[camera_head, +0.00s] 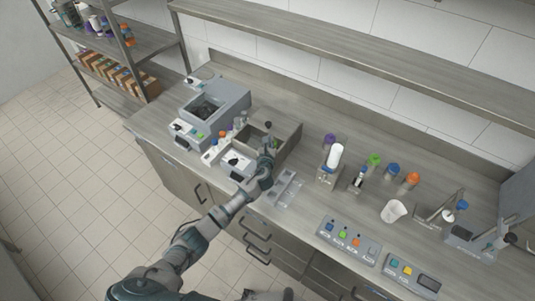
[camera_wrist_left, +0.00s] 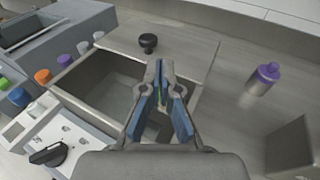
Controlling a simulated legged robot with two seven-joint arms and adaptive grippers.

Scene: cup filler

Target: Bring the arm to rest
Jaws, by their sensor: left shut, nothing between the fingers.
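My left arm reaches in from the lower left of the head view. My right gripper is not clearly in view.
A grey machine (camera_head: 214,103) stands left of the bin, with small coloured-cap bottles beside it. To the right are a white cylinder (camera_head: 334,157), several capped containers, a white cup (camera_head: 393,211) and button panels (camera_head: 348,240). A shelf (camera_head: 350,55) runs above the counter.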

